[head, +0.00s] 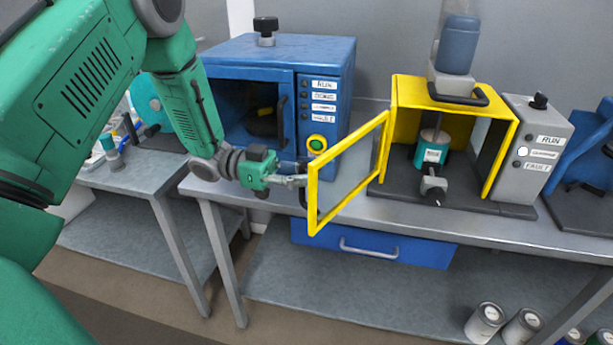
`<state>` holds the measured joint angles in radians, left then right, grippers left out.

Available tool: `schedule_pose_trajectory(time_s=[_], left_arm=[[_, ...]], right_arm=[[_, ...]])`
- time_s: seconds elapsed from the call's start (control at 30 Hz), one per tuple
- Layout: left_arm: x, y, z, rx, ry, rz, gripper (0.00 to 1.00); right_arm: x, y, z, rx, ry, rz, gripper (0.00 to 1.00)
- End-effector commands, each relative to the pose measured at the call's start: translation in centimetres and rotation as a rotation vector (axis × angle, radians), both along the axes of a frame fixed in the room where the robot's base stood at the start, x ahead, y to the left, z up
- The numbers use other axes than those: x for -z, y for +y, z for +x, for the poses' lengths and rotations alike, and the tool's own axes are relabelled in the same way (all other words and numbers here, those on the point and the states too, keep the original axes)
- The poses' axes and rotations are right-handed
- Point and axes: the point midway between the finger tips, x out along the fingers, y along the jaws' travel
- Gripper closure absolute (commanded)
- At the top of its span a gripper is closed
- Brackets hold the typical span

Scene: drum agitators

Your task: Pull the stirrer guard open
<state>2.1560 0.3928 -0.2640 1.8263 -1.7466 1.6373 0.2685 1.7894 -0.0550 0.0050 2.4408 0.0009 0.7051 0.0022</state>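The stirrer guard (312,205) is a yellow-framed clear door on the yellow stirrer housing (410,92). It stands swung wide open, its free edge out to the left and toward me. Inside the housing, a teal can with a white label (432,151) sits under the stirrer motor (458,45). My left gripper (292,181) is at the guard's free edge, beside a dark handle (303,198) partly hidden there. The fingers are too small and overlapped to tell whether they close on the handle. My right gripper is out of view.
A blue drum machine (280,52) with a button panel stands behind my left gripper. A grey control box (537,150) is right of the housing. A blue drawer (420,252) hangs under the bench. Several cans (484,322) stand on the lower shelf.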

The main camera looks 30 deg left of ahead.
Motion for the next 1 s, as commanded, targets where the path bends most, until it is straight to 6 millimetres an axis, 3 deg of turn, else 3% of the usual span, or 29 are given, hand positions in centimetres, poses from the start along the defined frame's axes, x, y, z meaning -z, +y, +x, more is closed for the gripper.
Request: schedule_pose_trajectory(time_s=[0.03,0.1,0.13,0.57,1.0], left_arm=[[0.1,0.0,-0.3,0.005,0.007,0.001,0.98],[0.1,0.0,-0.3,0.005,0.007,0.001,0.74],[0.2,0.0,-0.2,0.005,0.007,0.001,0.67],[0.3,1.3,-0.2,0.000,0.005,0.000,0.67],[0.3,9.1,-2.7,0.001,0.005,0.004,0.67]], right_arm=[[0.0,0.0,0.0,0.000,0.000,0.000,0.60],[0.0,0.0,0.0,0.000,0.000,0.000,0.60],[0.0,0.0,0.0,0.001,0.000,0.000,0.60],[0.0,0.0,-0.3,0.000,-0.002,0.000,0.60],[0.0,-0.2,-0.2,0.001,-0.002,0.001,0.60]])
